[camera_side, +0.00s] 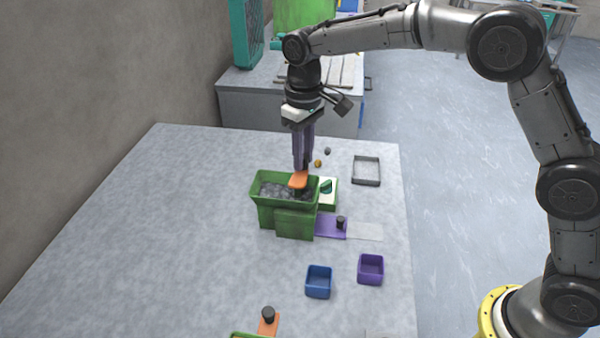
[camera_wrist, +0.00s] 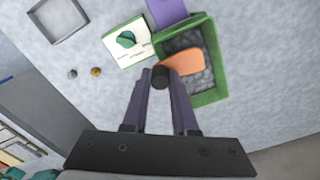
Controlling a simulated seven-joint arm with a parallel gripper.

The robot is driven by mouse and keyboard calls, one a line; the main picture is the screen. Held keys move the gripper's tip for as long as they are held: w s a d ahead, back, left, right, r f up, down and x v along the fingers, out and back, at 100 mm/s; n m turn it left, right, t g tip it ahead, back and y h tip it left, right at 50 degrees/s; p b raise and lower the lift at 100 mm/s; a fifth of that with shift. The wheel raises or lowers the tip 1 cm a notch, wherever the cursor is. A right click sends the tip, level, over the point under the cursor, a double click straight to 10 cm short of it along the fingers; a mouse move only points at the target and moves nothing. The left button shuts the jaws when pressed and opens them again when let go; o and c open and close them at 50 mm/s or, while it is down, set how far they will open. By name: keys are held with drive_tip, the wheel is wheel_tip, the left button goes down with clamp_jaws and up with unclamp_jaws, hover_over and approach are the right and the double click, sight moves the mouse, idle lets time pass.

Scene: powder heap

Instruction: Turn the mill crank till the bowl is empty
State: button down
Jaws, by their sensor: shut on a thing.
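The green mill (camera_side: 295,224) stands on the table, its open bowl (camera_side: 285,174) on top holding grey lumps. It also shows in the wrist view (camera_wrist: 210,97). The orange crank arm (camera_side: 299,180) lies over the bowl; in the wrist view the crank arm (camera_wrist: 183,64) runs from above the lumps to a dark knob (camera_wrist: 160,76) beside the bowl's rim. My gripper (camera_side: 302,165) points down above the crank. In the wrist view my gripper (camera_wrist: 160,85) is shut on the dark knob. The fingers hide part of the knob.
A white panel with a green dial (camera_side: 328,189) and a purple slide with a black knob (camera_side: 341,222) sit beside the mill. Blue (camera_side: 319,282) and purple (camera_side: 371,269) boxes stand in front, a grey tray (camera_side: 366,171) behind right. The table's left is clear.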

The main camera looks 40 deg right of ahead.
drive_tip(key=shift+s+d, duration=0.35)
drive_tip(key=shift+s, duration=0.3)
drive_tip(key=shift+s+d, duration=0.1)
drive_tip(key=shift+s, duration=0.75)
drive_tip(key=shift+s+a, duration=0.25)
drive_tip(key=shift+s, duration=0.65)
drive_tip(key=shift+s+a, duration=0.6)
drive_tip(key=shift+s, duration=0.15)
